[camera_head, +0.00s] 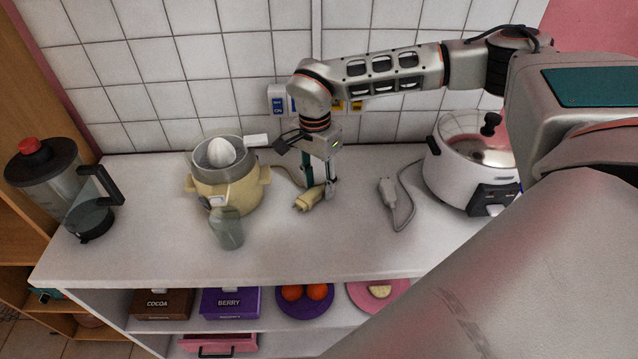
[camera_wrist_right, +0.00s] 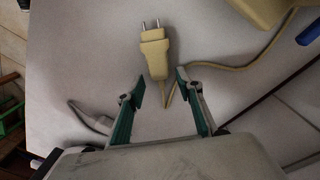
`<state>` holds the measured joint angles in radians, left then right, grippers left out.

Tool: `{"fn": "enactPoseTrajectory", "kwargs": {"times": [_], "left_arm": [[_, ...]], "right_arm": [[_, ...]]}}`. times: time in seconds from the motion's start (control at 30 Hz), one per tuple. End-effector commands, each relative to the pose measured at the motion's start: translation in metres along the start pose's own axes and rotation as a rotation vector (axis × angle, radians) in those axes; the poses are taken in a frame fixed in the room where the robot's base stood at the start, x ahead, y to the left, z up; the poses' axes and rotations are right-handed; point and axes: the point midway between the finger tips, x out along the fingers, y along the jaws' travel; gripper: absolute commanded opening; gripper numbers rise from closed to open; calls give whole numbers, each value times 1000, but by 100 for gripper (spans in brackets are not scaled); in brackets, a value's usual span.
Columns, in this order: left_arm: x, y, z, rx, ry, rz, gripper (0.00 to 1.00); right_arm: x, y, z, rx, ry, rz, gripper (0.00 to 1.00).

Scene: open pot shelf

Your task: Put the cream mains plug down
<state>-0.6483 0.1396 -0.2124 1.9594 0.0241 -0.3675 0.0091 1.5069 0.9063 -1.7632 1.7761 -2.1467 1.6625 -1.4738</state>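The cream mains plug (camera_head: 308,200) lies on the white counter in the head view, its cord running back toward the cream juicer (camera_head: 226,190). In the right wrist view the plug (camera_wrist_right: 154,52) shows whole, its two metal prongs pointing away from my gripper. My right gripper (camera_head: 320,183) is just above the counter beside the plug. In the wrist view its two green-padded fingers (camera_wrist_right: 156,88) are spread apart, with the plug's body just beyond the fingertips and nothing held between them. My left gripper is not in view.
A grey plug (camera_head: 389,194) with its cord lies to the right, before a white cooker (camera_head: 465,165). A glass (camera_head: 228,228) stands before the juicer. A blender (camera_head: 62,185) stands at the left. Wall sockets (camera_head: 278,100) are behind. The front middle of the counter (camera_head: 310,250) is clear.

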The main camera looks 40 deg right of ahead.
Motion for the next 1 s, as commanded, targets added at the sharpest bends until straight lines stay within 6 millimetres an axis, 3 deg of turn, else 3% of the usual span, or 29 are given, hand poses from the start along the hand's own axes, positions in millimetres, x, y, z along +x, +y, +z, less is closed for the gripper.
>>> {"fn": "enactPoseTrajectory", "kwargs": {"times": [0.53,0.7,1.0], "left_arm": [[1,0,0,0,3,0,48],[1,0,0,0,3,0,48],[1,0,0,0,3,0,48]], "right_arm": [[-102,-1,0,1,0,-3,36],[-117,0,0,1,1,-2,36],[-120,0,0,1,0,0,36]]}}
